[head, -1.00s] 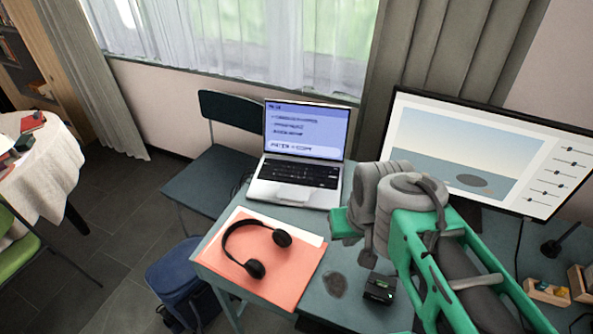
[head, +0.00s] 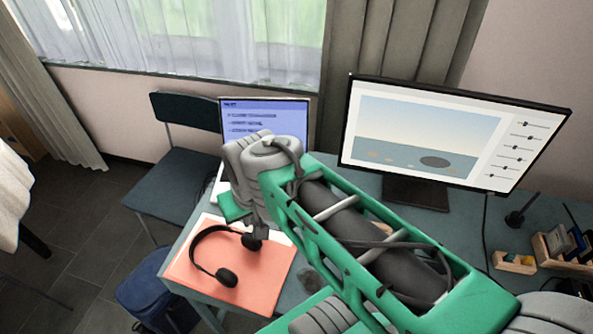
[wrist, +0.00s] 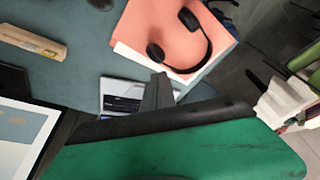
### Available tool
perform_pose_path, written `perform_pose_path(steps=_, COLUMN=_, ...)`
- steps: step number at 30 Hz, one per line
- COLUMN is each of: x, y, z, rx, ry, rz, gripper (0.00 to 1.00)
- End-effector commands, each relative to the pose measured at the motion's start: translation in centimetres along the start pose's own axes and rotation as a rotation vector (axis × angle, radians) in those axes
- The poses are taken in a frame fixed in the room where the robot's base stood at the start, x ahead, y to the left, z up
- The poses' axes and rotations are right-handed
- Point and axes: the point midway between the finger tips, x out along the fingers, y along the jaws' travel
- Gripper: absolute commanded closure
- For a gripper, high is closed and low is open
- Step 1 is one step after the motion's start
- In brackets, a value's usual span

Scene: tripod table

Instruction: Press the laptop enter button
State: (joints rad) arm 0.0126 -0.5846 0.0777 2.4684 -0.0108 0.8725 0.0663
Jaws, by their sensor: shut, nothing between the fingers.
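The laptop (head: 262,116) stands open at the back of the desk, its lit screen showing text. My arm hides the lower right of its screen and nearly all of its keyboard in the head view, so I cannot see the enter key there. In the wrist view part of the laptop (wrist: 116,88) shows just beyond my gripper's finger, with a strip of dark keys. My gripper (head: 262,233) is shut and empty, in front of the laptop and near the headphones in the head view. It also shows in the wrist view (wrist: 158,80). I see no contact with the laptop.
Black headphones (head: 193,252) lie on a coral folder (head: 205,288) at the desk's left front. A large monitor (head: 440,135) stands right of the laptop. A small wooden holder (head: 515,263) is at the right. A chair (head: 185,190) stands behind left.

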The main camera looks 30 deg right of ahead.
Motion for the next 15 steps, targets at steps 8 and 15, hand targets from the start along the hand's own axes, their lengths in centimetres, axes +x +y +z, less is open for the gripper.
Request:
perform_pose_path(steps=8, x=3.9, y=7.7, z=-13.0, rx=0.923, ry=0.136, rz=-0.1, gripper=1.0)
perform_pose_path(steps=15, x=10.6, y=20.2, z=-19.0, rx=1.898, ry=0.255, rz=-0.367, gripper=1.0)
